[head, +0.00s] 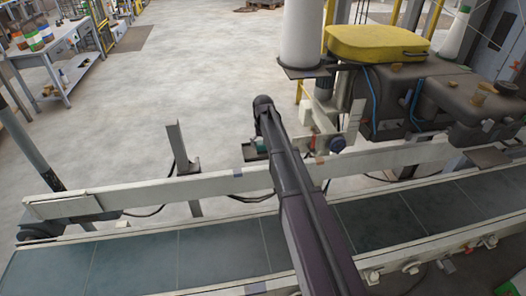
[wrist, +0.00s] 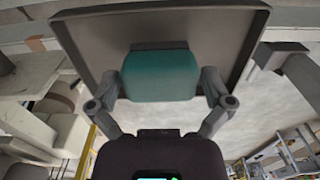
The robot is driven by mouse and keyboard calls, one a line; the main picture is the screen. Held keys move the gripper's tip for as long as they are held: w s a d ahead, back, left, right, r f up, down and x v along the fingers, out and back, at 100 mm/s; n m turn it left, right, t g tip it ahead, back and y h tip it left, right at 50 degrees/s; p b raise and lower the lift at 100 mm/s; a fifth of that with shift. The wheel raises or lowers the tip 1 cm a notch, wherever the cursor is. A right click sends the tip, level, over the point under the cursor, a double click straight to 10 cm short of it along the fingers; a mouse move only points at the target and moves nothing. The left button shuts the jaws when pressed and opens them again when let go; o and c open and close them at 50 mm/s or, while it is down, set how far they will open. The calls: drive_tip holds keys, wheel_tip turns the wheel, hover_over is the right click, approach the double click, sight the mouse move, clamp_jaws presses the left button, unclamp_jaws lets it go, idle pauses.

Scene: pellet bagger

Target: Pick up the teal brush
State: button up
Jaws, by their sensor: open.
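The teal brush (wrist: 161,75) shows in the wrist view as a teal block with a dark strip along its upper edge. It lies on a grey tray (wrist: 225,35) with a raised rim. My gripper (wrist: 161,84) is open, with one finger on each side of the teal block. I cannot tell whether either finger touches it. In the head view a small teal patch (head: 262,146) shows beside my arm, at the small tray (head: 247,152); my arm hides the rest and the gripper.
A conveyor belt (head: 150,262) with pale rails runs across the front under my arm. A dark machine with a yellow cover (head: 375,43) and a white cylinder (head: 303,32) stands at the right. Open floor (head: 190,70) lies beyond, with a workbench (head: 65,65) at the left.

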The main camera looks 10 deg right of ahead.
drive_tip(key=shift+f+b, duration=0.35)
drive_tip(key=shift+f, duration=0.3)
drive_tip(key=c, duration=1)
drive_tip(key=shift+r, duration=0.25)
wheel_tip(320, 180, up, 3)
drive_tip(key=p, duration=0.3)
drive_tip(key=shift+s+r+p, duration=0.15)
drive_tip(key=shift+r+p, duration=0.2)
drive_tip(key=shift+p, duration=0.2)
drive_tip(key=s, duration=1.5)
drive_tip(key=shift+s+r+p, duration=0.35)
drive_tip(key=shift+r+p, duration=0.1)
